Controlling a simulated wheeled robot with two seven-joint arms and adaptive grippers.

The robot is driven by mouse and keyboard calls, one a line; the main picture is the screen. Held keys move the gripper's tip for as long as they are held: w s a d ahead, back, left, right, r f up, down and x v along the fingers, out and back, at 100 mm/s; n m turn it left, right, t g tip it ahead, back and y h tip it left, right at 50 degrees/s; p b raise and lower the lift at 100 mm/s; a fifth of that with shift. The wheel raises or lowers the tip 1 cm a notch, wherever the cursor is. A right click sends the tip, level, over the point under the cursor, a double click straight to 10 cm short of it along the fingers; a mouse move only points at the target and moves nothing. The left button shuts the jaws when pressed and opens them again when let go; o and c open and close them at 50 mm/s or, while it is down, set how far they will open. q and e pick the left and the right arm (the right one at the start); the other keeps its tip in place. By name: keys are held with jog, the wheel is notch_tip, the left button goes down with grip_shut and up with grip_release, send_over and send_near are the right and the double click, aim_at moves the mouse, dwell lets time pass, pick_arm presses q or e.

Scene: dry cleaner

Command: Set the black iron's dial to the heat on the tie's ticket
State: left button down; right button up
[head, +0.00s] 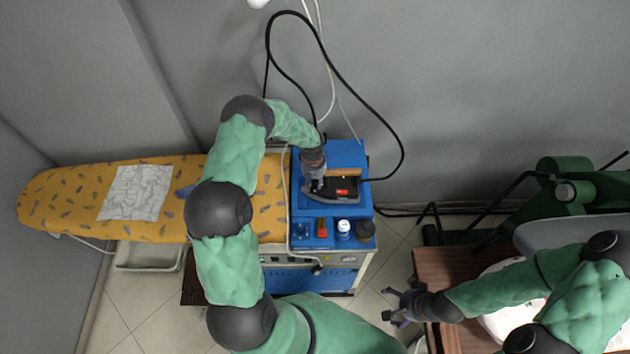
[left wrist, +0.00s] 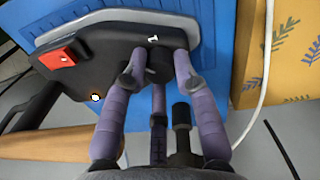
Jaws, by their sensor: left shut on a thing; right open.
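The black iron (head: 338,187) rests on top of the blue station, with a red switch on it. In the left wrist view the iron (left wrist: 85,60) shows its red switch (left wrist: 60,57), a small glowing lamp and a black dial (left wrist: 160,66). A white mark lies just above the dial. My left gripper (head: 316,184) is shut on the dial from above; its purple fingers (left wrist: 158,75) surround the knob. The dial's setting is not readable. My right gripper (head: 393,306) is open and empty, low at the right. I cannot make out the tie or its ticket.
The blue station (head: 345,153) carries small bottles and a red item in its front tray. A black cord loops behind the iron. A brown table (head: 440,266) stands at the right.

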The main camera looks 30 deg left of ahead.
aim_at(314, 182)
pick_arm(q)
jog(key=shift+f+m+b, duration=0.15)
jog(key=shift+m+b, duration=1.05)
jog(key=shift+m, duration=0.2)
jog(key=shift+m+b, duration=0.8)
jog(key=shift+m, duration=0.6)
jog(key=c, duration=1)
grip_release()
jog(key=shift+o, duration=0.2)
notch_tip(314, 182, up, 12)
jog(key=shift+a, duration=0.25)
